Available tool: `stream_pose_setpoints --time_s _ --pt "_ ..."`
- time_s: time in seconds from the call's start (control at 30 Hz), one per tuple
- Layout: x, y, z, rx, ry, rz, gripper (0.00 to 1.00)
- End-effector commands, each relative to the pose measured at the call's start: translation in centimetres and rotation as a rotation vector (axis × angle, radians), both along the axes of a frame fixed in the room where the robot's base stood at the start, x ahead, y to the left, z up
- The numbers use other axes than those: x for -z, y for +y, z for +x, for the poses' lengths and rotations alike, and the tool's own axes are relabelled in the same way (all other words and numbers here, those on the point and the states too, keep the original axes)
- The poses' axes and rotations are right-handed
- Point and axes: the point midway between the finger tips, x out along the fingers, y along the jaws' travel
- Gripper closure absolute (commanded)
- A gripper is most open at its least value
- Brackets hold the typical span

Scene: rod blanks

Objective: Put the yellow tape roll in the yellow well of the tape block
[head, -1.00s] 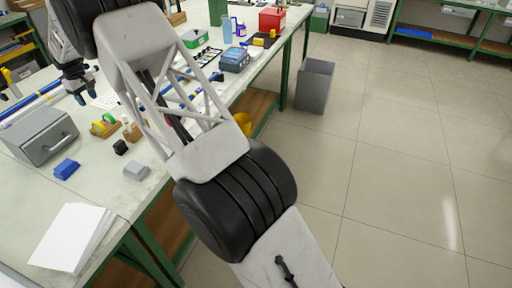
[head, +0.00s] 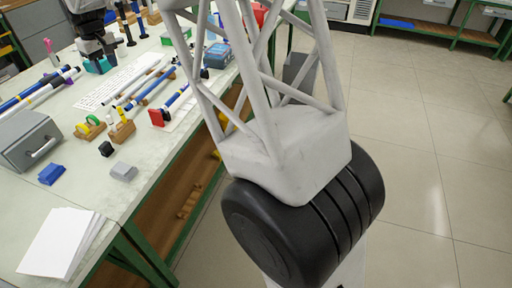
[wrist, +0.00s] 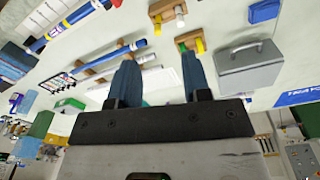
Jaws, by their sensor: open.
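A small wooden block (head: 88,134) stands beside the grey case in the head view, with a yellow roll-like piece (head: 83,128) and a green one (head: 93,120) on it. In the wrist view this block (wrist: 187,36) shows near the top, with yellow (wrist: 200,45) and green pieces. I cannot clearly tell which is the tape block, and no empty yellow well is discernible. My gripper (head: 98,50) is open and empty, farther back over the bench; its two fingers (wrist: 161,62) are spread in the wrist view.
A grey case (head: 27,142) stands at the left. Blue and white rods lie around a white sheet (head: 122,78). A blue block (head: 51,174), a black cube (head: 106,149), a grey block (head: 124,172) and papers (head: 60,243) lie nearer. Bare bench separates them.

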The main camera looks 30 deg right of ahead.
Motion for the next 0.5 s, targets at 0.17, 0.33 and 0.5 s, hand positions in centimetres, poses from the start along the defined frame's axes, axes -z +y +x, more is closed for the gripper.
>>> stream_pose_setpoints --time_s 0.17,0.33,0.5 --pt "-2.2 -3.4 -3.7 0.046 -0.013 0.005 0.56" --pt "-3.7 -6.4 -7.3 0.087 -0.025 0.009 0.56" --pt "-5.1 -9.2 -11.1 0.129 -0.038 0.015 0.56"
